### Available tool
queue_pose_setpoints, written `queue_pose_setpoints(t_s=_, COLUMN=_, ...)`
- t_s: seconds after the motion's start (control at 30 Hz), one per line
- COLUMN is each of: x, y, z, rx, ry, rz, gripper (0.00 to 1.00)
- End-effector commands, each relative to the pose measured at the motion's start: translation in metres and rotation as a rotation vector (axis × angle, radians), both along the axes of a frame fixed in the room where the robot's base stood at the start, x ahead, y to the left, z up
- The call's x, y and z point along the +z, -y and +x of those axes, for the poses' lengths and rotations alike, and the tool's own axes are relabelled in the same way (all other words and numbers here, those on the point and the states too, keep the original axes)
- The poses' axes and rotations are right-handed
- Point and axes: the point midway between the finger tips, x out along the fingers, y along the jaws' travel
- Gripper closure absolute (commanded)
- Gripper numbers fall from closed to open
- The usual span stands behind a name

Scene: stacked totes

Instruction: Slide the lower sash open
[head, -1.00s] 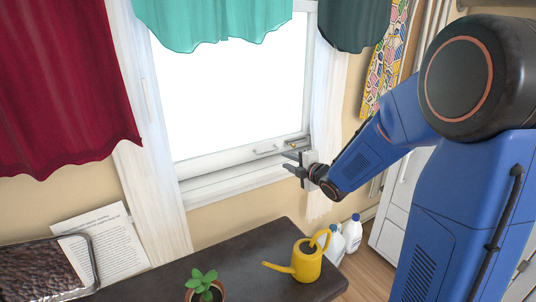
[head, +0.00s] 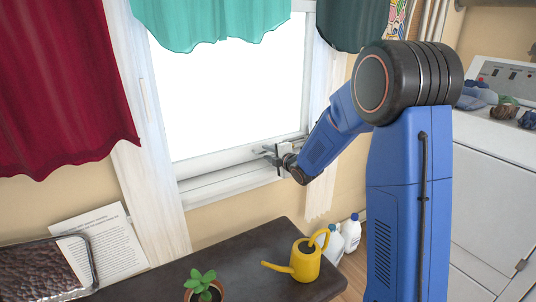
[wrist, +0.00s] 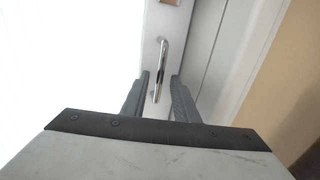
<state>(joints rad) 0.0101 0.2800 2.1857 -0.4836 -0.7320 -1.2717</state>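The lower sash (head: 217,161) is a white window frame with bright glass, above the white sill. In the wrist view a chrome bar handle (wrist: 160,70) is fixed on the sash's bottom rail (wrist: 152,38). My gripper (wrist: 158,82) is open, its two dark fingers on either side of the handle's near end with visible space to each. In the head view my gripper (head: 270,154) is at the right part of the sash's bottom rail and hides the handle there. I cannot tell how deep the fingers reach around the handle.
A teal curtain (head: 210,20), a red curtain (head: 60,85) and a dark curtain (head: 350,22) hang around the window. Below, a dark table (head: 235,262) holds a yellow watering can (head: 305,262), a potted plant (head: 203,287) and a tray (head: 45,268). White bottles (head: 348,235) stand right of it.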

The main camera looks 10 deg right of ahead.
Motion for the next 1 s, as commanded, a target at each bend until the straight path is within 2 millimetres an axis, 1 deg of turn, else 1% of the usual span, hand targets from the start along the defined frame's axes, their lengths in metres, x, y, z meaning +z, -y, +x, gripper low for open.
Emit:
queue_pose_setpoints(t_s=0.33, x=-0.0004, y=-0.001, z=0.0029, rx=0.0, ry=0.0, rz=0.0, gripper=0.73)
queue_pose_setpoints(t_s=0.43, x=-0.0003, y=-0.001, z=0.0028, rx=0.0, ry=0.0, rz=0.0, gripper=0.97)
queue_pose_setpoints(t_s=0.47, x=-0.0003, y=-0.001, z=0.0028, rx=0.0, ry=0.0, rz=0.0, gripper=1.0)
queue_pose_setpoints(t_s=1.0, x=-0.0007, y=-0.001, z=0.0025, rx=0.0, ry=-0.001, rz=0.0, gripper=1.0)
